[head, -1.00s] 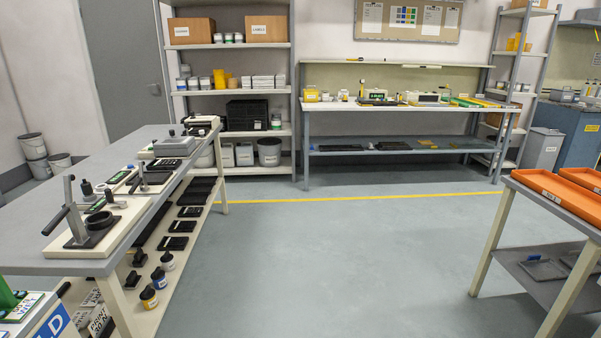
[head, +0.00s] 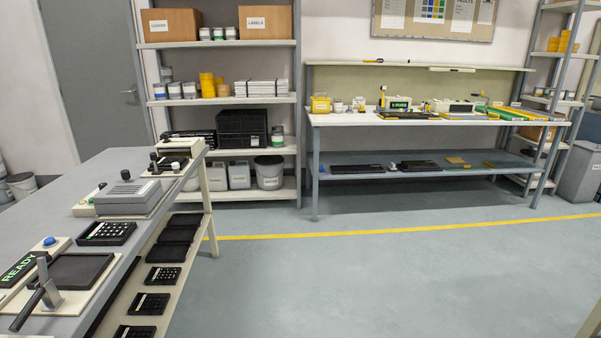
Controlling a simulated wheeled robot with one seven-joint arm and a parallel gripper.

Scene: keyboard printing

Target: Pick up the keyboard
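A small black keypad-like keyboard (head: 107,233) lies flat on the grey left bench, near its right edge. Several similar black keypads lie on the bench's lower shelf, one of them here (head: 163,278). Dark flat items (head: 357,169) lie on the far bench's lower shelf; they are too small to tell if they are keyboards. I cannot tell which one the task means. My gripper is not in view.
The left bench (head: 80,190) also holds a grey machine (head: 128,196), a lever press (head: 45,290) and a green "READY" sign (head: 24,268). A far bench (head: 440,119) and shelves (head: 225,101) line the wall. The grey floor (head: 380,285) is open in the middle.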

